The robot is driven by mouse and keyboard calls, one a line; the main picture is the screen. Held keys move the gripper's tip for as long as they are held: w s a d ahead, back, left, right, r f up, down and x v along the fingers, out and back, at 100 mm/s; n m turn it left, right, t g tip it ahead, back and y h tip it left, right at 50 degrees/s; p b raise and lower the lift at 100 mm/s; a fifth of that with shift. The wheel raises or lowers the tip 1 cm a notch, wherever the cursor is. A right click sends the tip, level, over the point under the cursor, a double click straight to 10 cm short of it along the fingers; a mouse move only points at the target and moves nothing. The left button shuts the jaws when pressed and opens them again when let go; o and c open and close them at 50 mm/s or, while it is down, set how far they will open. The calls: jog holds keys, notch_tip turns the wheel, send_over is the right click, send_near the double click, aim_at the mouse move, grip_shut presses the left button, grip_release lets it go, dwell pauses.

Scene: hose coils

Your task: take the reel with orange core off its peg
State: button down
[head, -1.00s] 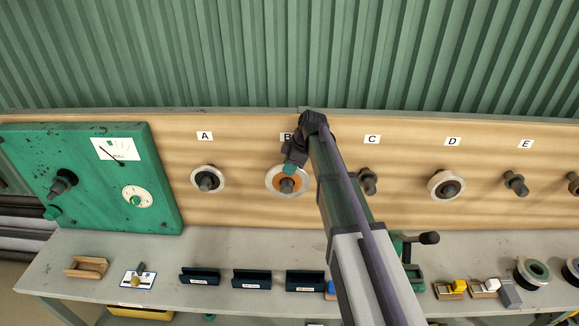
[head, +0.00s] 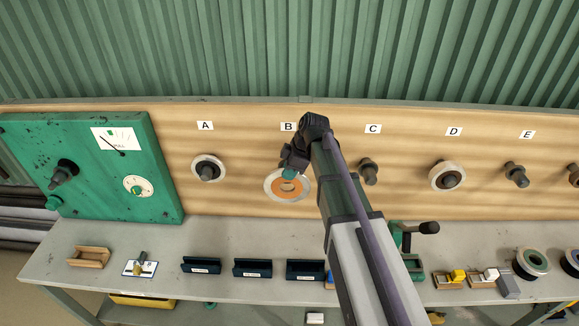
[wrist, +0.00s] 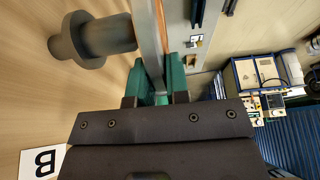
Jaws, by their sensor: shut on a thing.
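The reel with orange core (head: 290,196) has a pale rim and hangs in front of the board below label B. My gripper (head: 289,174) is shut on its upper rim in the head view. In the wrist view the reel (wrist: 150,40) shows edge-on between the green fingertips of my gripper (wrist: 160,78).
Pale reels hang on the pegs under A (head: 208,168) and D (head: 447,176). The pegs under C (head: 369,171) and E (head: 516,174) are bare. A green gauge panel (head: 95,165) is at left. The bench (head: 230,235) below carries dark trays, a green crank device and loose reels.

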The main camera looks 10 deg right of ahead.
jog(key=s+a, duration=0.1)
jog(key=s, duration=0.5)
jog(key=shift+a, duration=0.3)
dwell(0.4)
notch_tip(320, 180, down, 13)
jog(key=b, duration=1.3)
